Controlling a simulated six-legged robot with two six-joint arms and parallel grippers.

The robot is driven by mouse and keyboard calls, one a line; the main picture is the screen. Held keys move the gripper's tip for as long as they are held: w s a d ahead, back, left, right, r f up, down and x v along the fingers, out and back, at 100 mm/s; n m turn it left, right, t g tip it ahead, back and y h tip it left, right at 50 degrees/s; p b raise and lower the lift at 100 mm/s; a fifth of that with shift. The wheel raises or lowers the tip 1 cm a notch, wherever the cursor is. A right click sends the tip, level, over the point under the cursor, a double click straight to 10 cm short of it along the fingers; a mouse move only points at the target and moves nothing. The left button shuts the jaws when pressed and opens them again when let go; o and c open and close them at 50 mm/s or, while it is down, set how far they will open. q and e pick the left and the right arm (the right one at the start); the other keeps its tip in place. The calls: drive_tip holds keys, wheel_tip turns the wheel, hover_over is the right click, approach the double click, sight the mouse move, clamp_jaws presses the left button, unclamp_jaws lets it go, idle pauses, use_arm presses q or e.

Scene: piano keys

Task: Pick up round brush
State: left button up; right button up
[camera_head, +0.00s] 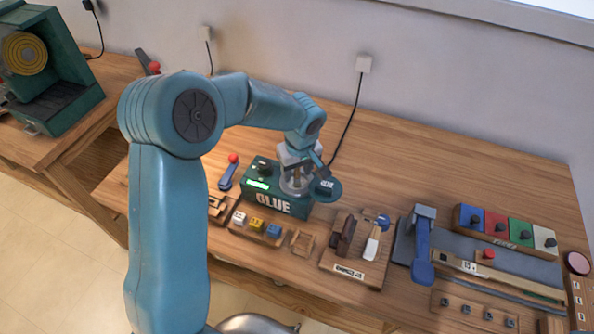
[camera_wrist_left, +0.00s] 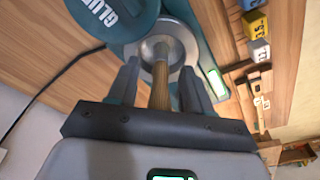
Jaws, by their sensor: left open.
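A wooden brush handle (camera_wrist_left: 160,88), seemingly the round brush, stands in a metal glue pot (camera_wrist_left: 152,48) in the left wrist view; its bristles are hidden. The pot (camera_head: 294,186) sits at the green glue box (camera_head: 277,205) in the head view. My left gripper (camera_wrist_left: 161,82) is open, with one finger on each side of the handle and gaps visible. In the head view my left gripper (camera_head: 300,163) is right above the pot and hides the handle. My right gripper is not in view.
A round teal glue lid (camera_head: 326,190) lies right of the pot. Number blocks (camera_head: 257,225) stand in front, a wooden tool holder (camera_head: 350,265) to the right, and a blue-handled lever (camera_head: 422,250) beyond it. A red-knobbed lever (camera_head: 229,172) is at left.

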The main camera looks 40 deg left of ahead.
use_arm(q)
drive_tip(key=shift+s, duration=0.15)
drive_tip(key=shift+f, duration=0.1)
clamp_jaws()
